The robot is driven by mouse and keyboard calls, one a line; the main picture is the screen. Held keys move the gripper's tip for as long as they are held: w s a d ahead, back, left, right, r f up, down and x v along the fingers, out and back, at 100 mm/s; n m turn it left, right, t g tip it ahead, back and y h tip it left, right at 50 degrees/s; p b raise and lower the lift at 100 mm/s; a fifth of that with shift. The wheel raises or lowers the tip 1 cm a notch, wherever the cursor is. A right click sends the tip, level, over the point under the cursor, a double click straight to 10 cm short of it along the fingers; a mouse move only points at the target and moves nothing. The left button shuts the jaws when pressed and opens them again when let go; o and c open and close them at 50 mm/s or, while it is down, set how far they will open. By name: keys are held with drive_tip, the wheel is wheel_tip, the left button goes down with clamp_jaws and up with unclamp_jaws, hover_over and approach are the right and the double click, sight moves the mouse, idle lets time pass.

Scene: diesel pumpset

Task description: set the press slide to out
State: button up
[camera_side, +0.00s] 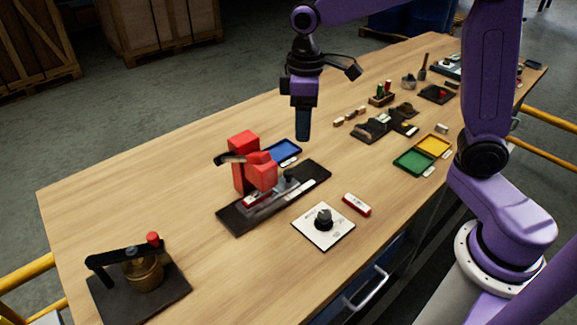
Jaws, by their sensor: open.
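A red press (246,163) stands on a dark base plate (236,218) near the middle of the table. A light grey slide (270,200) with a dark knob (287,176) lies along this base, in front of the red body. A red and white piece sits on the slide under the press. How far the slide is pushed in or out is hard to tell. My gripper (303,138) points down above the table, behind and to the right of the press. It is open, apart from everything, with nothing visible in it.
A white plate with a black knob (323,217) and a red block (356,205) lie right of the press. A brass device with a black lever (143,271) stands front left. Blue (284,152), green (414,162) and yellow (433,145) trays lie farther back.

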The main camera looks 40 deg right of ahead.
drive_tip(key=m, duration=0.1)
hover_over(289, 170)
wheel_tip(289, 170, down, 18)
drive_tip(key=shift+s+a+r, duration=0.1)
drive_tip(key=shift+a+r, duration=0.05)
drive_tip(key=shift+r, duration=0.05)
idle(0.3)
clamp_jaws()
